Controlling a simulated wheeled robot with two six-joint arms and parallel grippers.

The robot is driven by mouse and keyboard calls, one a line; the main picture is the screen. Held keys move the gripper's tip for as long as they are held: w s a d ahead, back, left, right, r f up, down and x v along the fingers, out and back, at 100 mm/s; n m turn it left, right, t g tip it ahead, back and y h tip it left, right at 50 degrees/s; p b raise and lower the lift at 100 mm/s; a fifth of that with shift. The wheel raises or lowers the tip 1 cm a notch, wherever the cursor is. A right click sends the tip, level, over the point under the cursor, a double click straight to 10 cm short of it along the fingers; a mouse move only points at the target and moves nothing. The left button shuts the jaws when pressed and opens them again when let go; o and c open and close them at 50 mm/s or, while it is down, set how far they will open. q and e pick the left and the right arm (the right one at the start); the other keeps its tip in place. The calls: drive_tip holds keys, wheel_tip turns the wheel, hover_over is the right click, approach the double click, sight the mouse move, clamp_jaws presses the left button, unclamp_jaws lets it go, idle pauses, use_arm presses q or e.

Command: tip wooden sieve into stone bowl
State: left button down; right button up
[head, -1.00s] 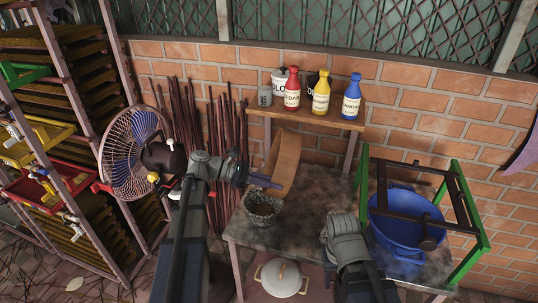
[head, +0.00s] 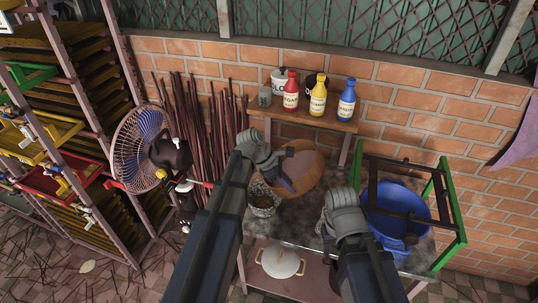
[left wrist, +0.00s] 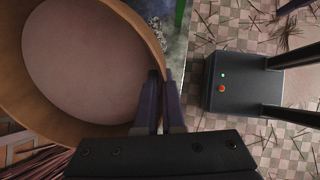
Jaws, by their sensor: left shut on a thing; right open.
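The wooden sieve (head: 316,169) is a round tan hoop with a pale, pinkish inside. My left gripper (head: 284,182) is shut on its rim and holds it above the table, tilted with its round face showing. In the left wrist view, the sieve (left wrist: 85,50) fills the upper left, and the purple-grey fingers (left wrist: 158,100) pinch its rim. The rough grey stone bowl (head: 263,205) stands on the table's left part, below and left of the sieve; my left gripper partly covers it. My right gripper (head: 328,228) is near the table's front, apart from both; its fingertips are hard to see.
A blue tub (head: 400,212) with a green-and-brown frame stands at right. Several bottles and cups stand on a wooden shelf (head: 318,122) behind. A fan (head: 140,150) and racks are at left. A lidded white pot (head: 280,261) is below the table.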

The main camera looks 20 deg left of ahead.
sight(293, 196)
use_arm(q)
drive_tip(key=shift+w+d+f+y, duration=0.1)
drive_tip(key=shift+d+f+y, duration=0.25)
drive_tip(key=shift+y, duration=0.35)
drive_tip(key=shift+w+d+f+g+y, duration=0.1)
drive_tip(key=shift+d+f+g+y, duration=0.1)
drive_tip(key=shift+f+y, duration=0.35)
drive_tip(key=shift+d+f+g+y, duration=0.1)
drive_tip(key=shift+f+g+y, duration=0.1)
drive_tip(key=shift+f+y, duration=0.35)
drive_tip(key=shift+f+y+b, duration=0.4)
drive_tip(key=shift+f+y, duration=0.15)
drive_tip(key=shift+y, duration=0.15)
drive_tip(key=shift+f+g+y+b, duration=0.3)
drive_tip(key=shift+f+y+b, duration=0.3)
drive_tip(key=shift+y, duration=0.2)
wheel_tip(293, 196, up, 5)
drive_tip(key=p, duration=0.5)
drive_tip(key=shift+r, duration=0.1)
drive_tip(key=shift+f, duration=0.2)
